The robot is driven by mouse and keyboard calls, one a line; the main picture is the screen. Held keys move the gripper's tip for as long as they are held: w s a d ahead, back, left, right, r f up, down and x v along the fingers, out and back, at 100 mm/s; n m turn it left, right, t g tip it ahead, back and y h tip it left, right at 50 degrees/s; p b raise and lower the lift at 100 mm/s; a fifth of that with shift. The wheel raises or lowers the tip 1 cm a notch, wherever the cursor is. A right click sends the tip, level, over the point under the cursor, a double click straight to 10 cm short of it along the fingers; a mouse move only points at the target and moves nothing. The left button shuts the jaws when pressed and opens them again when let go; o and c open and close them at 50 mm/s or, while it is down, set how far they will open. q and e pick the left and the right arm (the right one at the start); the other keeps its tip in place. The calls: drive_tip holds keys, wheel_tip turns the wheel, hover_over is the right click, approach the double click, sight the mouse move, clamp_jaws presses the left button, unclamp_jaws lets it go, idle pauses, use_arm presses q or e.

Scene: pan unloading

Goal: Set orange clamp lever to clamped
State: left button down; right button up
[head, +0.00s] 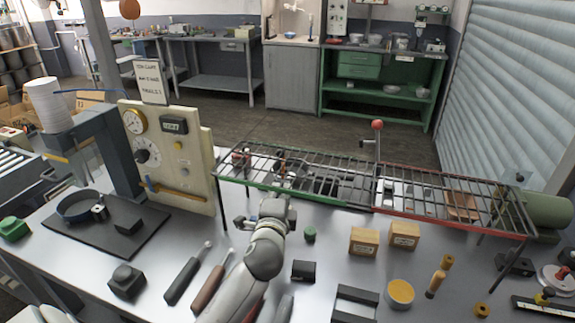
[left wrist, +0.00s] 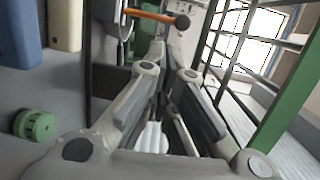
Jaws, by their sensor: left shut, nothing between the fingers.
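An orange lever with a black ball end (left wrist: 152,16) lies across the top of the left wrist view, just beyond my fingertips. In the head view an orange bar (head: 172,192) sits low on the cream gauge panel; I cannot tell whether it is the same part. My left gripper (head: 275,207) is over the table, right of the panel and by the rack's front edge. In the left wrist view its fingers (left wrist: 168,62) are closed together and empty, apart from the lever's ball in the picture. My right gripper is not in view.
A wire rack (head: 330,185) with green and red edges stands behind my gripper; its green post (left wrist: 292,100) shows close on the right. A small green knob (head: 310,234), a black block (head: 303,271) and wooden blocks (head: 364,241) are nearby. Dark-handled tools (head: 188,275) lie left.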

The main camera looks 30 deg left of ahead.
use_arm(q)
drive_tip(key=p+x, duration=0.2)
drive_tip(key=x, duration=1.2)
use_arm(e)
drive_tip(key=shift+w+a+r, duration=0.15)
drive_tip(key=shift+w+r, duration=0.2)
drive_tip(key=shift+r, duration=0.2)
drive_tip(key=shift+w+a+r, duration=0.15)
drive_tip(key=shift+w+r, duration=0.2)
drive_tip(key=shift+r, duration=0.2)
